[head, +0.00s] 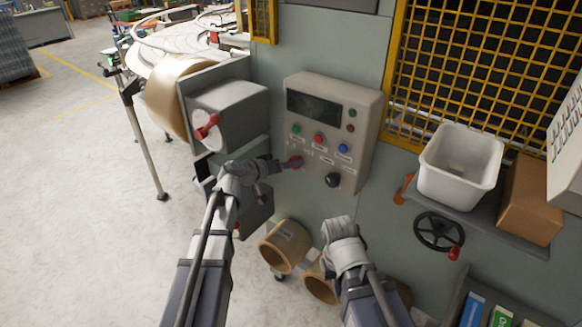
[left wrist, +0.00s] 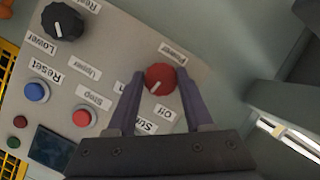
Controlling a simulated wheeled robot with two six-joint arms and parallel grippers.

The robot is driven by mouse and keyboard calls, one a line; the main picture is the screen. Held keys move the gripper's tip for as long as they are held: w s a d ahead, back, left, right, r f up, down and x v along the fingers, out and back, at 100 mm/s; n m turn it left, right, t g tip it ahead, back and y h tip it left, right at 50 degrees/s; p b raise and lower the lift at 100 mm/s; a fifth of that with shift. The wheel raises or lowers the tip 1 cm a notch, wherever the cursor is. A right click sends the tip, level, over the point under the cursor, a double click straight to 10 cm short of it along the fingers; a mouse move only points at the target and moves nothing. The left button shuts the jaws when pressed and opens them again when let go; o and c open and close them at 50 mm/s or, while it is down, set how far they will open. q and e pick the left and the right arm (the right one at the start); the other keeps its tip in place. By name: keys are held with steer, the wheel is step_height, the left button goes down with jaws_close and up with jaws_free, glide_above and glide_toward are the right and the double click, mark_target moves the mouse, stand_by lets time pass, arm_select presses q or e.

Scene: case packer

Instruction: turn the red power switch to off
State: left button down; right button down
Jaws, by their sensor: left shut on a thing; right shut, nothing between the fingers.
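The red power switch (head: 297,160) is a round knob low on the left of the grey control panel (head: 357,112). It also shows in the left wrist view (left wrist: 160,77), under a "Power" label, with the panel upside down. Its white line points down-left there, between the "Off" label (left wrist: 165,112) and a label partly hidden by a finger. My left gripper (head: 287,164) is shut on the switch, one finger on each side; it fills the bottom of the left wrist view (left wrist: 162,100). My right gripper (head: 337,222) is shut and empty, below the panel.
The panel also carries a black knob (head: 333,180), coloured buttons and a dark screen (head: 314,107). To the right are a white bin (head: 459,190), a cardboard box (head: 530,200) and a black handwheel (head: 439,232). Brown rolls (head: 284,246) lie below.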

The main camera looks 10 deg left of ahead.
arm_select(q)
steer(key=shift+a+f+n+g+h+b, duration=0.15)
steer(key=shift+n+h+b, duration=1.05)
steer(key=shift+n, duration=0.6)
steer(key=shift+a+f+n+g+h+b, duration=0.15)
steer(key=shift+n+h+b, duration=0.75)
steer(key=shift+n+b, duration=0.75)
steer(key=shift+d+r+n, duration=0.1)
steer(key=shift+d+n, duration=0.05)
steer(key=shift+n, duration=0.1)
steer(key=shift+c, duration=1.5)
jaws_free()
steer(key=f+p+v, duration=0.1)
steer(key=v, duration=0.6)
steer(key=shift+s+a+r, duration=0.2)
steer(key=shift+a+r, duration=0.15)
steer(key=shift+r, duration=0.15)
